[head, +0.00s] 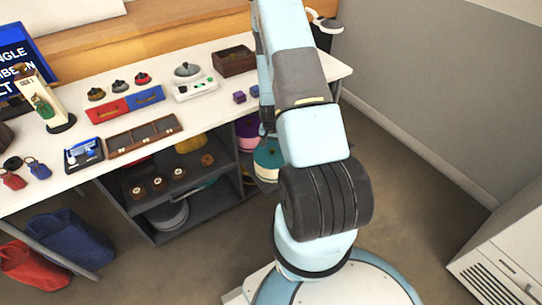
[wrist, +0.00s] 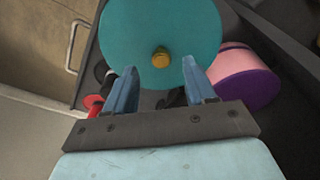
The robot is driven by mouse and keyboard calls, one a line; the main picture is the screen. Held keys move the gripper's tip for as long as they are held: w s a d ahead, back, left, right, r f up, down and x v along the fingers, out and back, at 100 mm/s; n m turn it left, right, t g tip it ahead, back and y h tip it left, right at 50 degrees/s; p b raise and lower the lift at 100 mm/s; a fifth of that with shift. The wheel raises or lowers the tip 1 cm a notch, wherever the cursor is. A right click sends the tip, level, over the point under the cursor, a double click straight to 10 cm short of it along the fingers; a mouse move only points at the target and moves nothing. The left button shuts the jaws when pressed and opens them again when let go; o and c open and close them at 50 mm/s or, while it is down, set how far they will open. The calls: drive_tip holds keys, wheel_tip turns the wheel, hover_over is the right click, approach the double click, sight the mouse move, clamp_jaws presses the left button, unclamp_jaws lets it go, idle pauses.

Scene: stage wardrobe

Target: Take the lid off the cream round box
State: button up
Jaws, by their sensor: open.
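The cream round box (head: 268,173) shows at the right end of the shelf unit under the counter in the head view, partly hidden by my arm. Its teal lid (wrist: 190,25) is on it and fills the upper middle of the wrist view. A round brass knob (wrist: 160,58) stands on the lid. My gripper (wrist: 159,68) is open and empty, with its two blue fingers pointing towards the lid. The knob lies between the fingertips in the picture; I cannot tell how far away it is. The box's cream side does not show in the wrist view.
A pink round box (wrist: 229,63) with a purple lid (wrist: 250,88) lies close on the right. The dark shelf unit (head: 215,200) stands under the white counter (head: 215,105), which holds trays and small goods.

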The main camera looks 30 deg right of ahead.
sight(272, 149)
drive_tip(key=shift+w+d+f, duration=0.1)
drive_tip(key=shift+w+f, duration=0.05)
drive_tip(key=shift+f, duration=0.7)
drive_tip(key=shift+w+d+f, duration=0.1)
drive_tip(key=shift+w+f, duration=0.05)
drive_tip(key=shift+f, duration=0.7)
drive_tip(key=shift+a, duration=0.1)
clamp_jaws()
